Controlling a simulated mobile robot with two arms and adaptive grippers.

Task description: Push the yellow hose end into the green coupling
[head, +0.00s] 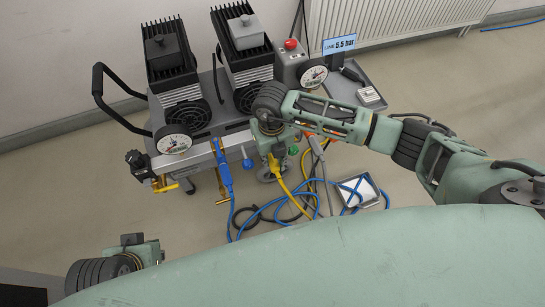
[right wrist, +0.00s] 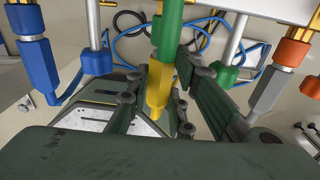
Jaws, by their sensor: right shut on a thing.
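My right gripper (head: 270,146) is shut on the yellow hose end, below the compressor's front rail. In the right wrist view the yellow hose end (right wrist: 158,85) sits between the fingers (right wrist: 155,98). The green coupling (right wrist: 168,32) is directly above it and in line. The two appear to meet; I cannot tell how deep the hose end sits. In the head view my gripper hides the coupling, and the yellow hose (head: 297,190) runs down from it. Part of my left gripper (head: 140,252) shows at lower left; its fingers are not clear.
A blue hose end (head: 223,172) hangs left of the gripper; it shows in the wrist view too (right wrist: 40,68). An orange coupling (right wrist: 292,50) is at right. A green knob (right wrist: 225,76) stands close by. Loose hoses and a white tray (head: 370,187) lie on the floor.

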